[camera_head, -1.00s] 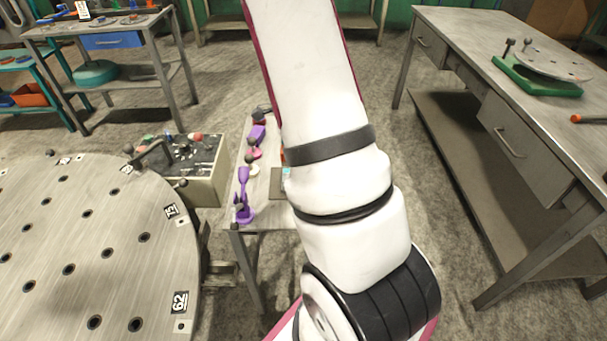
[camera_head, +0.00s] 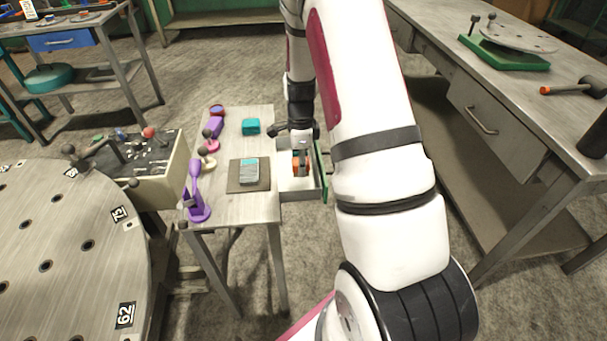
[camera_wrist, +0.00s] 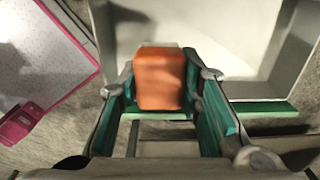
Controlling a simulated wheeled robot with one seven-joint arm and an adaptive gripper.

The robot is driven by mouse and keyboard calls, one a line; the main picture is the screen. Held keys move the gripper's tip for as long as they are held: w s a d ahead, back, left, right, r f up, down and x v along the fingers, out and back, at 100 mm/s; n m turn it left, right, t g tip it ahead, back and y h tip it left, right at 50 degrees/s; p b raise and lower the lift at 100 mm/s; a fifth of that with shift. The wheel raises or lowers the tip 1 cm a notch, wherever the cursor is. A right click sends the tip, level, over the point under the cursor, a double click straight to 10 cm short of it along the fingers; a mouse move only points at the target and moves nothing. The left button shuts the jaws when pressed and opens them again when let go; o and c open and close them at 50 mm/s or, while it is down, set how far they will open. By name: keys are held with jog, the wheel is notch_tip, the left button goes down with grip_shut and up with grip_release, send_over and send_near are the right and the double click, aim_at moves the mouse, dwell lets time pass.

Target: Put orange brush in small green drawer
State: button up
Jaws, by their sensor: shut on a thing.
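The orange brush (camera_head: 301,165) shows as a blocky orange piece at the open drawer. In the wrist view the orange brush (camera_wrist: 160,82) sits between the two green-padded fingers of my gripper (camera_wrist: 163,72), which is shut on it. The small drawer (camera_head: 299,196) is pulled out from the right side of the small table, with a green front (camera_head: 323,172). Its pale interior fills the upper part of the wrist view (camera_wrist: 240,35). My gripper (camera_head: 300,150) is over the drawer, partly hidden by my wrist. I cannot tell whether the brush touches the drawer floor.
The small table (camera_head: 255,208) holds a dark mat with a grey-teal item (camera_head: 250,171), a teal block (camera_head: 251,126) and a purple stand (camera_head: 196,195). A round perforated table (camera_head: 70,260) is at left. A large workbench (camera_head: 500,90) stands at right.

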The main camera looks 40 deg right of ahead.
jog(key=shift+f, duration=2.25)
jog(key=shift+f+b, duration=0.1)
jog(key=shift+b, duration=0.2)
jog(key=o, duration=1.1)
